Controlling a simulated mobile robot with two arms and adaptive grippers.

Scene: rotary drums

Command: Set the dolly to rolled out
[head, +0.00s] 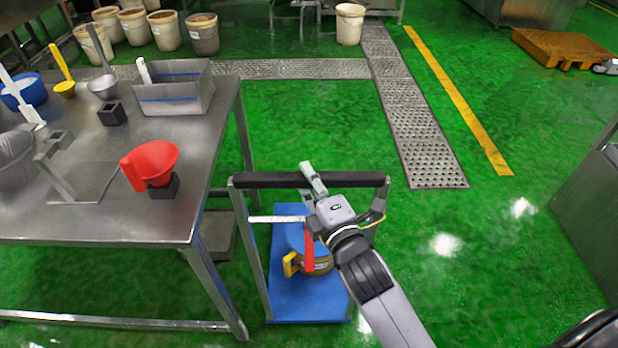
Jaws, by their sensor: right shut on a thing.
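The dolly has a blue deck (285,300) low on the green floor, and a grey upright frame topped by a black handle bar (265,180). It stands just right of the steel table. My right gripper (313,180) reaches in from the lower right and is shut on the handle bar near its middle. The gripper and wrist hide part of the bar and deck. On the deck is a round brownish item (318,264) with blue, red and yellow parts, partly hidden by my arm.
The steel table (150,215) at left holds a red scoop (150,160), a grey bin (175,88) and other scoops. A floor grate (420,135) and yellow line (460,100) lie beyond. An orange pallet (560,48) is far right. Green floor right of the dolly is clear.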

